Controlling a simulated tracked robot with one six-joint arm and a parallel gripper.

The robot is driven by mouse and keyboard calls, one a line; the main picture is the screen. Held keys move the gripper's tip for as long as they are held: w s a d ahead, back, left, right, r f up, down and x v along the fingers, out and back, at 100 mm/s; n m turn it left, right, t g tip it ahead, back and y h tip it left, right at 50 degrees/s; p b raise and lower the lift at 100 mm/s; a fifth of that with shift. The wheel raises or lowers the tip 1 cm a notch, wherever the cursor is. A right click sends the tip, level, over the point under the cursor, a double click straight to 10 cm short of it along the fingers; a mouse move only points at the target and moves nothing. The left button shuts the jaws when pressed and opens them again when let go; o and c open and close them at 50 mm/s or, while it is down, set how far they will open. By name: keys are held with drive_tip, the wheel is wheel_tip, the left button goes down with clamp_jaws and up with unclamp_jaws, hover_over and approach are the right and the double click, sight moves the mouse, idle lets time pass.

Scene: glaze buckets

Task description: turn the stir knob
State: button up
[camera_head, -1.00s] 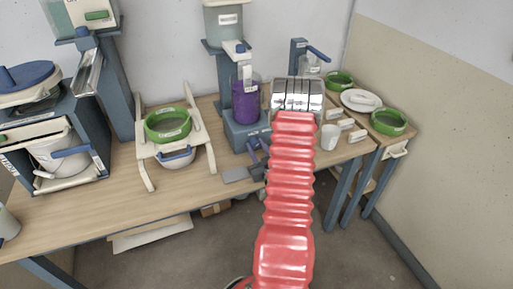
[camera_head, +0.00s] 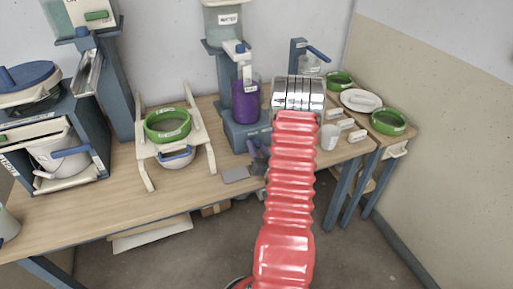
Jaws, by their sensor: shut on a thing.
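My gripper (camera_head: 298,94) reaches over the table at the end of my red ribbed arm. Its silver body shows beside the mixing stand; its fingertips are hidden. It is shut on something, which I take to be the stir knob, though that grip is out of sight. The mixing stand (camera_head: 238,132) is blue-grey and holds a purple jar (camera_head: 246,108). A blue, lever-like part (camera_head: 258,162) sits low at the stand's front, just left of my arm. I cannot tell whether it belongs to the knob.
A green-rimmed sieve (camera_head: 168,138) rests on a cream rack over a bowl at left. A white cup (camera_head: 330,137) stands right of my arm. A white plate (camera_head: 360,98) and a green bowl (camera_head: 388,130) are farther right.

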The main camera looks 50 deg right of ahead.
drive_tip(key=shift+m, duration=0.6)
drive_tip(key=o, duration=1)
drive_tip(key=shift+o, duration=0.2)
drive_tip(key=v, duration=1.4)
drive_tip(key=shift+f, duration=0.1)
